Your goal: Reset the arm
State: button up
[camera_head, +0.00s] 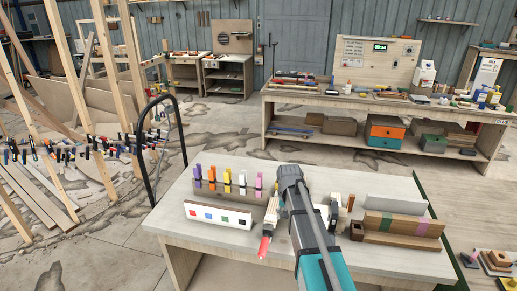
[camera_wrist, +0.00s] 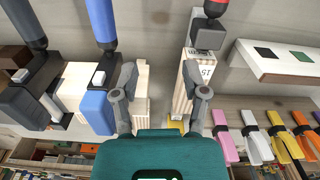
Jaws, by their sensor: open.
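My gripper (camera_wrist: 160,63) shows open in the wrist view, its two fingers spread apart with nothing clearly held between them. A pale wood block (camera_wrist: 141,90) lies beside the left finger. A wood block with a printed label (camera_wrist: 190,92) lies behind the right finger, with a red and grey clamp (camera_wrist: 209,32) at its far end. I cannot tell whether the fingers touch these blocks. In the head view my arm reaches over the pale workbench (camera_head: 185,236) and hides the fingertips.
A rack holds several coloured clamps (camera_head: 228,180), with a white panel of coloured squares (camera_head: 218,215) in front. Blue clamps (camera_wrist: 97,105) stand left in the wrist view. Striped wooden blocks (camera_head: 397,222) lie right of my arm. A second workbench (camera_head: 300,100) stands behind.

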jog(key=s+f+n+b, duration=0.1)
jog(key=s+f+b, duration=0.1)
jog(key=s, duration=0.7)
jog(key=s+f+n+b, duration=0.1)
jog(key=s+f+b, duration=0.1)
jog(key=s, duration=0.7)
jog(key=shift+s+a+f, duration=0.15)
jog(key=shift+s, duration=0.15)
